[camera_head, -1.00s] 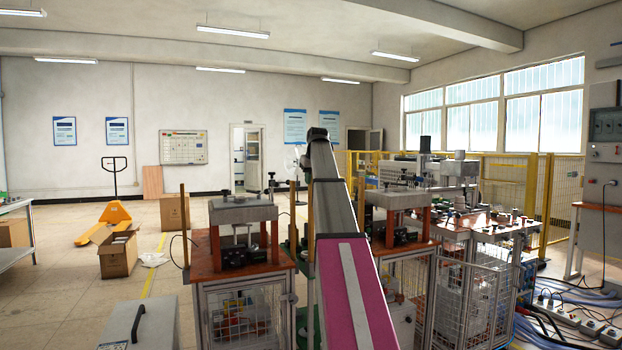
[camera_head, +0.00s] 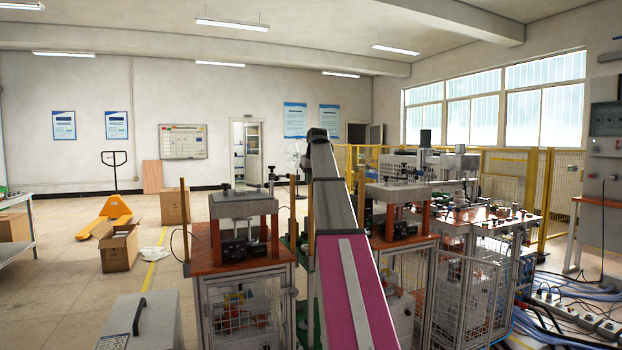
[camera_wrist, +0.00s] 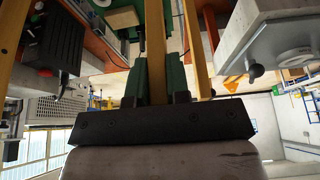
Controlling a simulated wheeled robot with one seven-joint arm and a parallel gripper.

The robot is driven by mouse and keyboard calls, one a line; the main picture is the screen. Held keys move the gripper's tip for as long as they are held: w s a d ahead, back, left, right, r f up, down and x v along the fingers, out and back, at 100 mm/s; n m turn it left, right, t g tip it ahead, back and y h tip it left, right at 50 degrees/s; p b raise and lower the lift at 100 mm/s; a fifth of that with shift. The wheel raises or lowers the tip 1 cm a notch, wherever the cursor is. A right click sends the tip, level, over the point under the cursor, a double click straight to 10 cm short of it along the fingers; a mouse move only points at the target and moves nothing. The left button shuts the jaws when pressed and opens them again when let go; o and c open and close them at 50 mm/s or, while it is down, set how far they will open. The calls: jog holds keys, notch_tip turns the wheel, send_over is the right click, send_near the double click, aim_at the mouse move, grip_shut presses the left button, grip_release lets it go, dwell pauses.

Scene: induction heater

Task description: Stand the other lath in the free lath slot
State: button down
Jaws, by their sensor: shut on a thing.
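A yellow wooden lath (camera_wrist: 154,40) runs up from between the dark jaws of my gripper (camera_wrist: 160,97) in the wrist view, and the jaws are shut on it. The lath's lower end cannot be made out. A second lath (camera_wrist: 194,45) stands close to its right. In the head view an upright lath (camera_head: 185,225) stands at the left of the left press, another (camera_head: 293,208) stands just left of my arm, and another (camera_head: 361,208) just right of it. My gripper is hidden behind my arm there. I cannot make out the free slot.
The left press (camera_head: 243,208) and right press (camera_head: 404,195) stand on either side of my arm. A grey case (camera_head: 150,322) is at the front left. Open floor lies left of the left press.

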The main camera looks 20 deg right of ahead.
jog(key=c, duration=1)
grip_release()
jog(key=v, duration=1)
jog(key=shift+s+r, duration=0.15)
jog(key=shift+r, duration=0.25)
